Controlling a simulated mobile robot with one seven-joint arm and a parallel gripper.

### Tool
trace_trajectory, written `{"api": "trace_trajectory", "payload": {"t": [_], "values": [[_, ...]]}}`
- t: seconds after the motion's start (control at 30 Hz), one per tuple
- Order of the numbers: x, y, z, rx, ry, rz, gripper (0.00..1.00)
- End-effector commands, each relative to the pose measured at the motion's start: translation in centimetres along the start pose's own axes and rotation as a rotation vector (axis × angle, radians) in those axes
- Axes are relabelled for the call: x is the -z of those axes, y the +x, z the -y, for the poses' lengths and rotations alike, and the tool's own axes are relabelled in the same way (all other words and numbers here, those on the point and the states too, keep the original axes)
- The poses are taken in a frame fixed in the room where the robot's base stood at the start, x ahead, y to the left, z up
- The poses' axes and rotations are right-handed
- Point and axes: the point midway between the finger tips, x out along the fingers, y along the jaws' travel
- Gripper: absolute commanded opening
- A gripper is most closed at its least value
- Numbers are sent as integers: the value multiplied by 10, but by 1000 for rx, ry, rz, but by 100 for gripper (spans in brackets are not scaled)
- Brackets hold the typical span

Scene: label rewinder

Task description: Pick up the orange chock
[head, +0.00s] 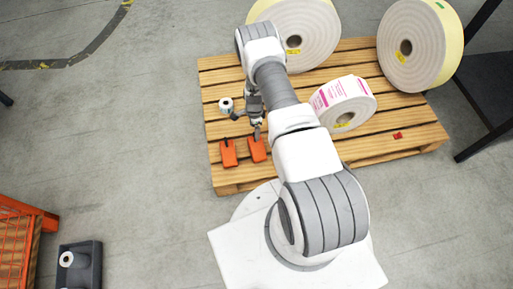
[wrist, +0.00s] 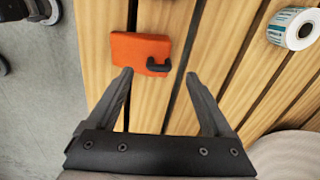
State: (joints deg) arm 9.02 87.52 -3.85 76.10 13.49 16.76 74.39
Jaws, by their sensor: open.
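Two orange chocks lie side by side near the front edge of the wooden pallet in the head view, a left one (head: 229,154) and a right one (head: 256,151). My gripper (head: 257,131) is just above the right one. In the wrist view, one orange chock (wrist: 138,50) with a black hook-like handle lies just ahead of my open fingertips (wrist: 158,75). It is not between the fingers, and I cannot tell which of the two it is. Nothing is held.
The pallet (head: 213,78) carries large label rolls (head: 300,38), (head: 412,45) and a pink-printed roll (head: 342,103). A small roll (head: 225,104) stands behind the chocks and shows in the wrist view (wrist: 294,28). A small red object (head: 398,135) lies at right.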

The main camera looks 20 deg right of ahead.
Motion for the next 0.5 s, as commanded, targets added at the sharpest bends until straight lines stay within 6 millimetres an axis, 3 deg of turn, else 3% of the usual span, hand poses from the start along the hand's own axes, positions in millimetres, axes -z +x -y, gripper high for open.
{"api": "trace_trajectory", "payload": {"t": [0.23,0.5], "values": [[0,41,-2,-2,0,0,85],[0,44,-1,0,-1,0,85]]}}
